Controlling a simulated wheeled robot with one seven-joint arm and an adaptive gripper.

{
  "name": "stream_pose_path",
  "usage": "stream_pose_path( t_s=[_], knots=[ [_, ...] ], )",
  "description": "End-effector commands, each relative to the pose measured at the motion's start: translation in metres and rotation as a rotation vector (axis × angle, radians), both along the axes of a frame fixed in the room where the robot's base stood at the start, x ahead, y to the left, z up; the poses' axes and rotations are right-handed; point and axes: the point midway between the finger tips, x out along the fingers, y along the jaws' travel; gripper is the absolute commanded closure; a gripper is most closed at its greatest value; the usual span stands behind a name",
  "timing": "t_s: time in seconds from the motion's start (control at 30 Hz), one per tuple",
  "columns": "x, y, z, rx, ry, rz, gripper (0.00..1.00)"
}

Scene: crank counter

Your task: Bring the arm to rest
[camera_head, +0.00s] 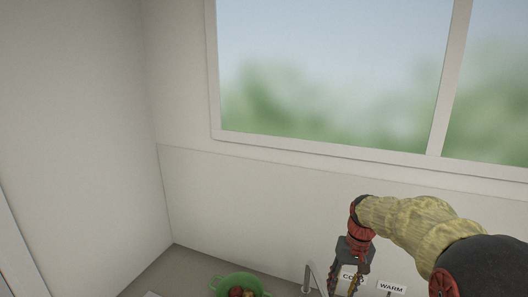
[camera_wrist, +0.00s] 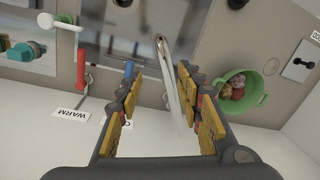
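My gripper (camera_head: 345,287) points down at the lower right of the head view, in front of the wall by the labels. In the wrist view my gripper (camera_wrist: 157,75) has its two fingers spread apart, with nothing held between the pads. A curved metal spout (camera_wrist: 168,75) shows in the gap between them; I cannot tell whether it touches a finger. A blue handle (camera_wrist: 129,70) shows just past the left fingertip, and a red handle (camera_wrist: 81,69) stands left of it.
A green colander (camera_wrist: 262,99) with reddish round items is right of the fingers; it also shows in the head view (camera_head: 221,285). A WARM label (camera_head: 391,287) is by the wall; the COLD label (camera_head: 347,272) is partly hidden. A window (camera_head: 330,70) is above.

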Motion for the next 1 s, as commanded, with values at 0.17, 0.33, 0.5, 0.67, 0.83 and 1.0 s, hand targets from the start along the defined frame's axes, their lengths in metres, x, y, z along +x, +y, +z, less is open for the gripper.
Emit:
stream_pose_path(
  t_s=[0.17, 0.33, 0.5, 0.67, 0.83, 1.0],
  knots=[
    [-0.057, 0.008, 0.001, -0.037, -0.052, -0.023, 0.63],
    [-0.11, 0.014, 0.0, -0.065, -0.112, -0.035, 0.63],
    [-0.159, 0.021, -0.008, -0.087, -0.178, -0.035, 0.63],
    [-0.203, 0.027, -0.02, -0.103, -0.245, -0.028, 0.63],
    [-0.244, 0.032, -0.036, -0.116, -0.323, -0.008, 0.63],
    [-0.272, 0.037, -0.046, -0.12, -0.409, 0.01, 0.63]
  ],
)
